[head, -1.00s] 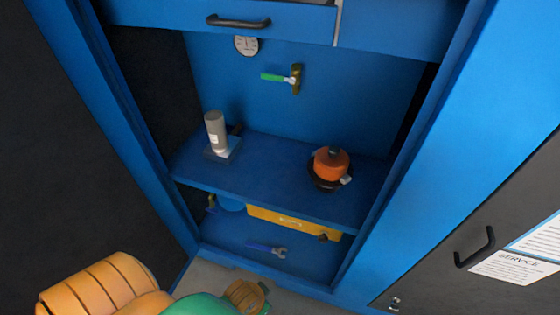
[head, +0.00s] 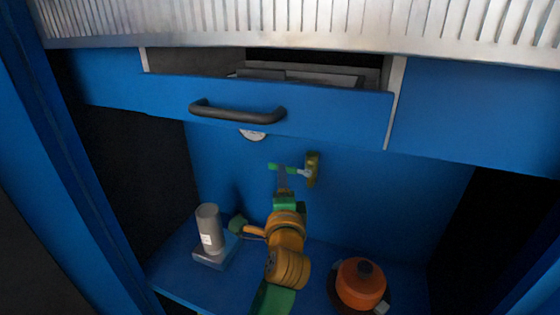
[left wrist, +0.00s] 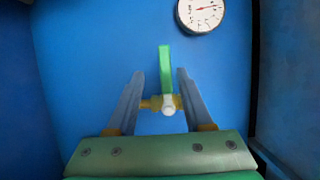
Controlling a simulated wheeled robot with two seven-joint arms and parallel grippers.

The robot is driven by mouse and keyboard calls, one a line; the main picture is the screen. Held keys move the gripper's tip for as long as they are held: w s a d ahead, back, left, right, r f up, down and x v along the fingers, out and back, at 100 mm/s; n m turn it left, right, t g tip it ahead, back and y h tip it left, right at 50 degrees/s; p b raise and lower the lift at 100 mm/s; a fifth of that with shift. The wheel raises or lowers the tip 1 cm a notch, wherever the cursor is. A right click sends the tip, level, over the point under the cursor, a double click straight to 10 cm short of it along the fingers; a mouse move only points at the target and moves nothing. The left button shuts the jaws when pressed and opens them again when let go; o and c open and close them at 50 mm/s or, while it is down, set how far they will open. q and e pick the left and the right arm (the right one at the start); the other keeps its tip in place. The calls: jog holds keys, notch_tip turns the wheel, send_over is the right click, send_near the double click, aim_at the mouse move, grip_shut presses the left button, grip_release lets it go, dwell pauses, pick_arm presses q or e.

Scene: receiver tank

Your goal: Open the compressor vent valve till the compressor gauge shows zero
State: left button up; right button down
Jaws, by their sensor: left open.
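The vent valve has a green lever (head: 275,167) and a brass body (head: 312,168) on the blue back wall of the cabinet. My left gripper (head: 283,178) is in front of it. In the left wrist view the green lever (left wrist: 165,62) stands between the two open fingers of my left gripper (left wrist: 160,78), with a gap on each side. The brass body (left wrist: 150,104) lies crosswise below. In the head view the gauge (head: 252,134) is mostly hidden by the drawer.
A drawer with a black handle (head: 238,112) juts out above the valve. A grey cylinder (head: 209,228) stands on the blue shelf (head: 175,272) left of my arm. An orange domed object (head: 360,284) sits to the right. Dark side walls flank the space.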

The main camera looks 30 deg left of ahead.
aim_at(289, 170)
pick_arm(q)
jog(key=x, duration=0.5)
jog(key=shift+r, duration=0.3)
jog(key=shift+s+d+r, duration=0.1)
jog(key=shift+s, duration=0.05)
jog(key=shift+c, duration=1.1)
grip_shut()
jog(key=shift+r, duration=0.1)
